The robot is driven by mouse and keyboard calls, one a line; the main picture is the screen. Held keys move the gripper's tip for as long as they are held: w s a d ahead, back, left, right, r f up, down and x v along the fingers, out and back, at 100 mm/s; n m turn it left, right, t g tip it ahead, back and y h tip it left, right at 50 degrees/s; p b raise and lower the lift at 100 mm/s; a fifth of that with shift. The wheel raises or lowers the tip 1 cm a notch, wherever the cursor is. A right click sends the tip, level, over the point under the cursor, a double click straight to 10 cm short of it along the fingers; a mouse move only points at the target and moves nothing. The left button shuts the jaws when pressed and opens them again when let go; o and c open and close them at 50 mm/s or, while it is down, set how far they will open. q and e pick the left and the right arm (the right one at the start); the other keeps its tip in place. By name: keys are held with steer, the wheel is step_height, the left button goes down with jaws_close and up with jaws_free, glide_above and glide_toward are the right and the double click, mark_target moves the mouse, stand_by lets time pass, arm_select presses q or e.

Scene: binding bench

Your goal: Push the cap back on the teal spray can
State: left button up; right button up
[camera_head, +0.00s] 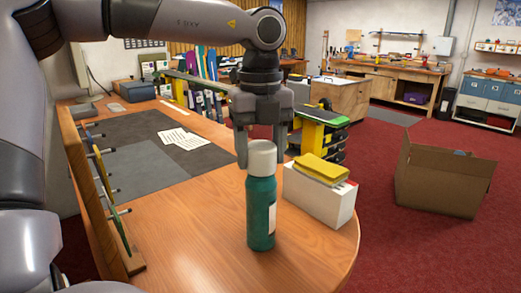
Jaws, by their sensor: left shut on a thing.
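The teal spray can (261,215) stands upright on the wooden bench near its rounded front edge, with a pale label on its right side. The white cap (262,157) is at the top of the can, upright and in line with it. I see no gap between cap and can, but cannot tell how firmly the cap sits. My left gripper (261,153) points down from above, its fingers on either side of the cap, shut on it. My right gripper is not in view.
A white box (318,197) with a yellow sponge-like block (321,169) on top stands close to the can's right. A wooden rack (97,205) with pegs is at the left. A dark mat (150,150) with papers (184,139) lies behind. Bare bench lies left of the can.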

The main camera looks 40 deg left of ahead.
arm_select(q)
steer(key=shift+f+b, duration=0.4)
steer(key=shift+b, duration=0.05)
stand_by(0.5)
steer(key=o, duration=1.4)
steer(key=shift+r, duration=0.1)
steer(key=shift+r+p, duration=2.7)
steer(key=shift+r, duration=0.75)
jaws_close()
